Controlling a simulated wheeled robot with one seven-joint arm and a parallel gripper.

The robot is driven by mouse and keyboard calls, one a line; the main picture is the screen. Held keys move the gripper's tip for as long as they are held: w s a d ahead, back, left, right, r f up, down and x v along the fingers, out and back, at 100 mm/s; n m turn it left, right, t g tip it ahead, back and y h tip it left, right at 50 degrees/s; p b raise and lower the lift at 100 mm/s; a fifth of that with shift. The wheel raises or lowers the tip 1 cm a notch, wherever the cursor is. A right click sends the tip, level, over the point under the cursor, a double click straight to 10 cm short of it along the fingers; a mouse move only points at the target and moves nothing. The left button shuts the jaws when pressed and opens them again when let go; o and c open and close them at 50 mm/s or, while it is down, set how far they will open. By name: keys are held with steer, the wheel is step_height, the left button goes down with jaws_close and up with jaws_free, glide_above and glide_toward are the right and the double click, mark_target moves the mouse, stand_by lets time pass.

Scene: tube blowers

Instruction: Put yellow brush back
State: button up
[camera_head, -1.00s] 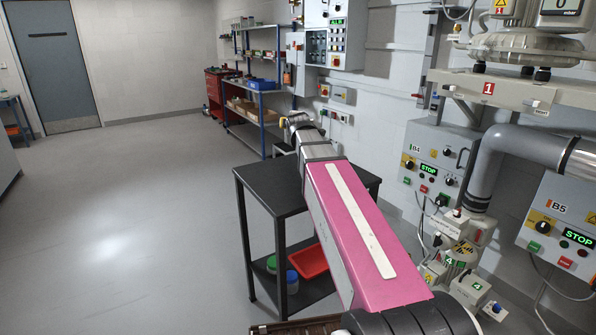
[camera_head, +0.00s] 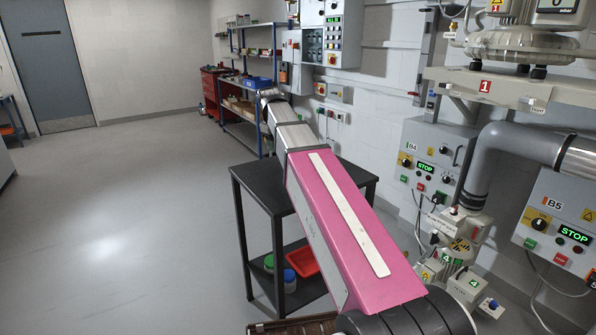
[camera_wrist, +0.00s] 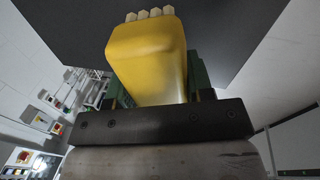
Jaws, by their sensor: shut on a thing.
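In the wrist view, a yellow brush (camera_wrist: 147,58) with a rounded yellow body and a row of short pale tufts at its far end fills the upper middle. My gripper (camera_wrist: 150,92) is shut on it; green finger parts show on both sides of the brush. The brush points away from the wrist, towards a dark flat surface at the top of that view. In the head view my pink arm reaches away over the black table, and the gripper and brush are hidden behind it.
A black two-tier table (camera_head: 262,188) stands under my arm, with a red tray (camera_head: 302,261) and small green and blue-lidded jars on its lower shelf. A blue shelf rack (camera_head: 240,132) stands behind. Control boxes and pipes line the right wall. The floor at left is clear.

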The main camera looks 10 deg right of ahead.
steer(key=s, duration=0.1)
steer(key=s+m+g+y, duration=0.1)
steer(key=s+m, duration=0.1)
steer(key=shift+s+a+r+y, duration=0.3)
steer(key=shift+a+r, duration=0.05)
steer(key=shift+r, duration=0.05)
steer(key=w+d+f, duration=0.2)
steer(key=d, duration=0.1)
steer(key=w+d+f, duration=0.2)
steer(key=d, duration=0.1)
steer(key=w+d+f, duration=0.2)
steer(key=w, duration=0.1)
steer(key=shift+d+f, duration=0.35)
steer(key=shift+d, duration=0.05)
steer(key=shift+f, duration=2.05)
steer(key=o, duration=0.8)
steer(key=shift+o, duration=0.2)
steer(key=shift+r, duration=0.1)
